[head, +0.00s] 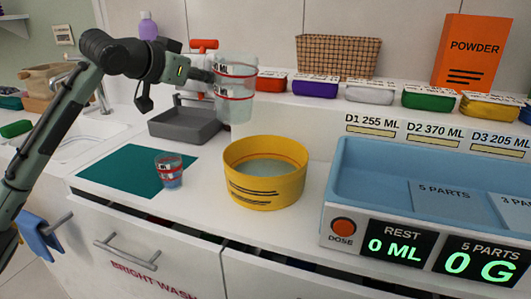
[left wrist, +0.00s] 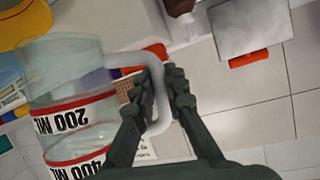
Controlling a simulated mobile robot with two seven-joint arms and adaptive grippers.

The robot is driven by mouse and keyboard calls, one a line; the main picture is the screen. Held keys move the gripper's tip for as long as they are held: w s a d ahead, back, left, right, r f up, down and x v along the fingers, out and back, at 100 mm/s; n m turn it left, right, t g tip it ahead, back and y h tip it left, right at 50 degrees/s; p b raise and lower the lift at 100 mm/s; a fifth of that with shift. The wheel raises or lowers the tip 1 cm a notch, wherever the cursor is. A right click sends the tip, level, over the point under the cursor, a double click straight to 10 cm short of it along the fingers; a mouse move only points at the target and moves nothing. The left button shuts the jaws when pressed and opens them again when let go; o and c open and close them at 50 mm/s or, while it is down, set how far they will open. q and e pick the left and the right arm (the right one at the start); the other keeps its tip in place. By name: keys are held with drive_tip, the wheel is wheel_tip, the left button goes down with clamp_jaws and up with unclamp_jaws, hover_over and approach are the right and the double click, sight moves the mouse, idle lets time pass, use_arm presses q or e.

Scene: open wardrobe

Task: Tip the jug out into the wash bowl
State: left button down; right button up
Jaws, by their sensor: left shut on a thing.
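The clear jug (head: 236,108) with red bands is held in the air, behind and left of the yellow wash bowl (head: 265,190). It looks close to upright. My left gripper (head: 207,77) is shut on its handle; the left wrist view shows the fingers (left wrist: 152,88) around the pale handle and the jug (left wrist: 75,135) with its 200 ML and 400 ML marks. I cannot tell how much the jug holds. The bowl stands on the counter with pale liquid inside; a yellow edge (left wrist: 25,25) shows in the left wrist view. My right gripper is not in view.
A small banded cup (head: 169,178) with blue liquid stands on a teal mat (head: 115,168) left of the bowl. A grey tray (head: 185,128) sits behind. A blue dosing station (head: 365,185) stands right of the bowl. Coloured boxes, a basket (head: 337,55) and a powder box (head: 470,55) line the ledge.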

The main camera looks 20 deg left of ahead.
use_arm(q)
drive_tip(key=shift+s+d+f+n+g+h, duration=0.1)
drive_tip(key=shift+d+f+n+g+h, duration=0.15)
drive_tip(key=shift+f, duration=0.2)
drive_tip(key=shift+s+d+f+n+g+h, duration=0.1)
drive_tip(key=shift+f+n, duration=0.25)
drive_tip(key=shift+f, duration=0.1)
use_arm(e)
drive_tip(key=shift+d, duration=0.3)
use_arm(q)
drive_tip(key=shift+r, duration=0.1)
wheel_tip(320, 180, up, 2)
drive_tip(key=shift+r, duration=0.45)
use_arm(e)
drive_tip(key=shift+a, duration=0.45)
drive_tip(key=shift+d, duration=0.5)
